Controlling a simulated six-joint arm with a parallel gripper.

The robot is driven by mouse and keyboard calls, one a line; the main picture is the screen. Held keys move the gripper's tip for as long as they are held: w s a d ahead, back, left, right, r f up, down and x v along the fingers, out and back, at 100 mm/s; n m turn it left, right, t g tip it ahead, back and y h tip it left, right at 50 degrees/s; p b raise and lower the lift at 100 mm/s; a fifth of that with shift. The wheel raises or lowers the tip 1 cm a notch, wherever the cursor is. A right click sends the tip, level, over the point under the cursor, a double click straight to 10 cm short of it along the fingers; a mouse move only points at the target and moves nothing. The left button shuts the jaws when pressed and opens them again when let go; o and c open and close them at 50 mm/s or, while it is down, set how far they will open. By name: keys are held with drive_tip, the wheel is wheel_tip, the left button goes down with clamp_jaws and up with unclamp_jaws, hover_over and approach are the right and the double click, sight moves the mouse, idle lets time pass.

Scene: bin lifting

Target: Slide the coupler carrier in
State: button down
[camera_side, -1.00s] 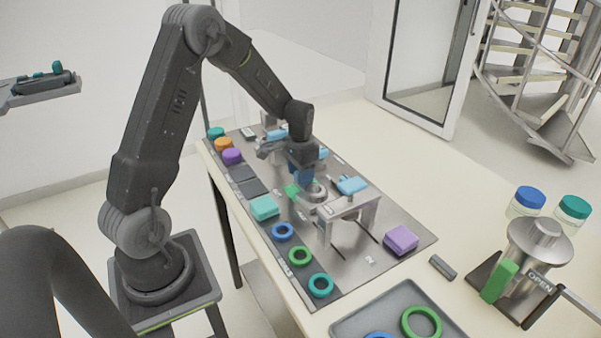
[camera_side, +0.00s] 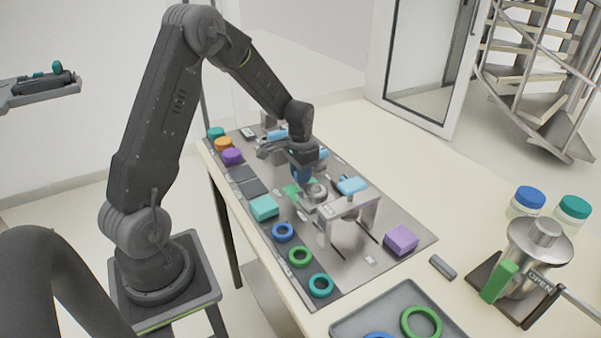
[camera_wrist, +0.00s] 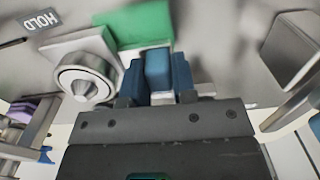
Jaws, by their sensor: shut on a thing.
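A metal ring with a pointed centre (camera_wrist: 87,82) sits on a pale plate beside a green block (camera_wrist: 140,24); I take this group to be the coupler carrier. In the side view the ring (camera_side: 318,192) and green part (camera_side: 291,189) lie left of the metal bridge. My gripper (camera_wrist: 158,75) has blue fingers shut on a blue upright piece (camera_wrist: 158,67) between them. It also shows in the side view (camera_side: 301,175), low over the plate. Whether the blue piece is joined to the ring and green block is hidden.
Coloured rings, a teal block (camera_side: 264,207) and a purple block (camera_side: 401,240) lie around. A grey tray (camera_side: 360,318) sits at the front.

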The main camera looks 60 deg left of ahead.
drive_tip(key=d, duration=1.3)
drive_tip(key=shift+d, duration=0.25)
drive_tip(key=c, duration=0.9)
unclamp_jaws()
wheel_tip(320, 180, up, 14)
drive_tip(key=shift+f, duration=0.1)
